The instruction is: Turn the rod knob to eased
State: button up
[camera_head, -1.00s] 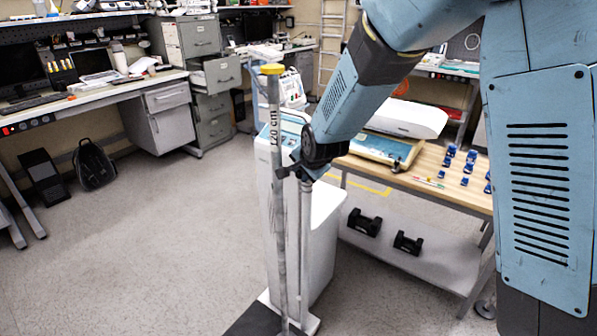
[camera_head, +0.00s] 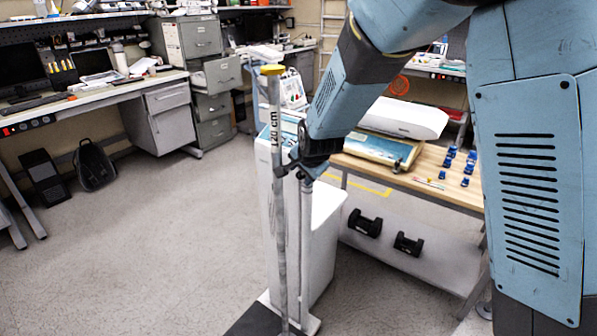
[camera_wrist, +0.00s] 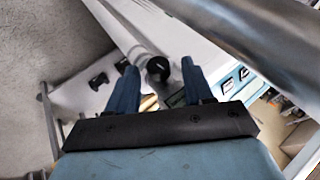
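A tall grey rod (camera_head: 275,115) with a yellow cap and a "120 cm" mark stands upright at the middle of the head view. A second, shorter pole (camera_head: 306,250) stands beside it, with a dark clamp (camera_head: 290,170) between them. In the wrist view a round black knob (camera_wrist: 158,68) shows at the end of a pale tube. My gripper (camera_wrist: 160,72) is open, with one blue finger on each side of the knob and gaps showing. I cannot tell how deep the knob sits between the fingers. The knob's turn setting is not readable.
A white cabinet-like unit (camera_head: 325,215) stands right behind the poles. A wooden-topped table (camera_head: 430,190) at the right holds a scale (camera_head: 385,147) and small blue items. A thick metal tube (camera_wrist: 255,30) crosses close in the wrist view.

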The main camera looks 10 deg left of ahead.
jog(key=shift+s+r, duration=0.1)
jog(key=shift+v, duration=0.9)
jog(key=v, duration=1)
jog(key=shift+s+r, duration=0.25)
dwell(0.4)
jog(key=shift+s+d+r, duration=0.2)
jog(key=shift+d+r, duration=0.05)
jog(key=shift+r, duration=0.05)
jog(key=shift+d, duration=0.15)
dwell(0.6)
